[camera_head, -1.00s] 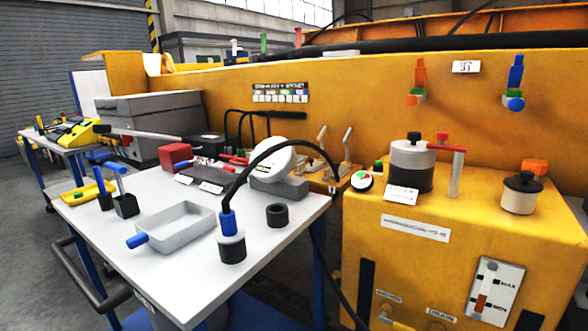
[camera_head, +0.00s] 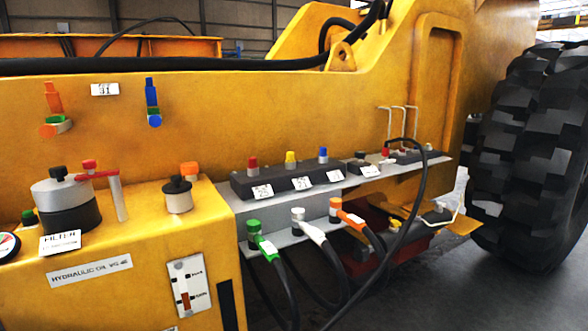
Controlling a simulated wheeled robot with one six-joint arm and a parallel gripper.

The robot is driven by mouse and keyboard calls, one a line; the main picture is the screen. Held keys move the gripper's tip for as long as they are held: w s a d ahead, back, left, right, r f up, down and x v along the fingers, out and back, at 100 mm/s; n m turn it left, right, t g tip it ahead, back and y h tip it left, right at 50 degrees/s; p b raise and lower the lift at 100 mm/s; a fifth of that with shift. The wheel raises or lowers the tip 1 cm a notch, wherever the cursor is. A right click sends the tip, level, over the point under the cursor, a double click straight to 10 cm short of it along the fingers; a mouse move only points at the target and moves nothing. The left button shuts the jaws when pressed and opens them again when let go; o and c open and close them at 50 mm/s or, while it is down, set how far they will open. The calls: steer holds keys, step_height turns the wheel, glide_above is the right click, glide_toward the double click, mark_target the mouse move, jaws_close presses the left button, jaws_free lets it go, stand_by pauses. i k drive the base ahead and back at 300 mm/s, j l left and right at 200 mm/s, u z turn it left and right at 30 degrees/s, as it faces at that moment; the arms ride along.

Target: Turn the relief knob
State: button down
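No label that I can read says relief, so I cannot tell which knob is the relief knob. A dark block (camera_head: 285,180) on the grey shelf carries a red knob (camera_head: 253,163), a yellow knob (camera_head: 291,158) and a blue knob (camera_head: 323,153), with small white tags in front. Another small red knob (camera_head: 385,153) stands further right on the shelf. On the yellow tank, a black-topped cap (camera_head: 178,186) stands beside an orange block (camera_head: 190,170). My gripper is not in view.
The yellow hydraulic tank (camera_head: 110,290) bears a grey filter housing (camera_head: 65,198) with a red lever (camera_head: 95,175). Below the grey shelf (camera_head: 360,188), green, white and orange hose couplings hold drooping black hoses. A large tyre (camera_head: 530,150) stands right; dark floor is open at lower right.

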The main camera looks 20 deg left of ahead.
mark_target(359, 154)
steer(key=i+l, duration=0.1)
steer(key=i, duration=0.4)
steer(key=i+u, duration=0.1)
steer(key=i, duration=0.35)
steer(key=i+l+u, duration=0.1)
steer(key=i, duration=0.35)
steer(key=i+l, duration=0.2)
steer(key=i, duration=0.3)
steer(key=i+l+u, duration=0.1)
steer(key=i, duration=0.35)
